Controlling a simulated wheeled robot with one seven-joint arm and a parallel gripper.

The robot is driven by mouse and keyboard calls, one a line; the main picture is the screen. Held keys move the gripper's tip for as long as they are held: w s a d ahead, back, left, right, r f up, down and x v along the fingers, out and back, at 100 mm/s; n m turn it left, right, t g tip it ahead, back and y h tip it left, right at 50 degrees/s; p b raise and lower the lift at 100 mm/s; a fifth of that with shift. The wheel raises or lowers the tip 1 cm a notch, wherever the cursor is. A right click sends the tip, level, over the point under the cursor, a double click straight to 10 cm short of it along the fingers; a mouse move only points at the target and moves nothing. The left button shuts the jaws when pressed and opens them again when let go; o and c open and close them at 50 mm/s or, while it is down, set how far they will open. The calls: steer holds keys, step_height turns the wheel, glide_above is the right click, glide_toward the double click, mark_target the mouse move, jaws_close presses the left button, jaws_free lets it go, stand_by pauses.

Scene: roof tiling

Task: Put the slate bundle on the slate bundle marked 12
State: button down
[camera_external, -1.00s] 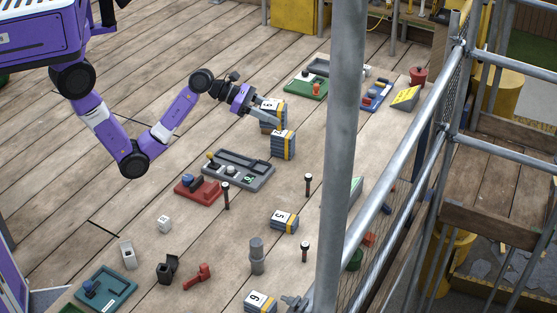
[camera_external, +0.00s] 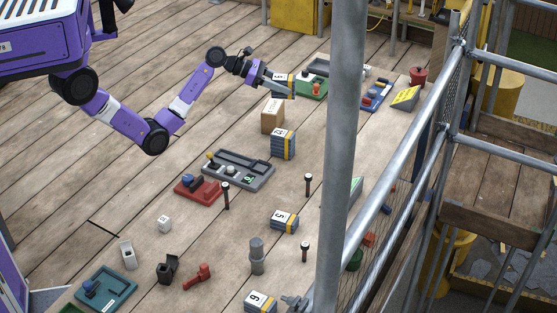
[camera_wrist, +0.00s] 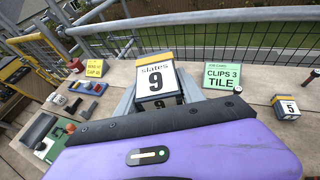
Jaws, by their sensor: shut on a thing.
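My gripper (camera_external: 277,83) is shut on a slate bundle (camera_external: 284,86), grey with a yellow band and white label, held in the air above a brown box. In the wrist view the held bundle (camera_wrist: 157,80) reads "slates 9". Another slate bundle (camera_external: 283,146) stands on the deck just in front of the box; its label is too small to read surely. A bundle marked 5 (camera_external: 284,222) stands nearer the camera, and one whose label looks like 9 or 6 (camera_external: 260,303) is at the bottom edge. I cannot make out a 12 surely.
A green tray (camera_external: 304,90) lies behind the bundle. A scaffold pole (camera_external: 343,150) blocks part of the view.

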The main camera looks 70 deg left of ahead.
step_height(320, 180, down, 15)
steer(key=shift+f, duration=0.2)
stand_by(0.3)
steer(key=c, duration=0.7)
jaws_free()
steer(key=shift+f, duration=0.15)
steer(key=shift+s+a+r, duration=0.1)
steer(key=shift+s+r, duration=0.15)
steer(key=v, duration=1.1)
steer(key=shift+s+a, duration=0.1)
steer(key=shift+s, duration=0.1)
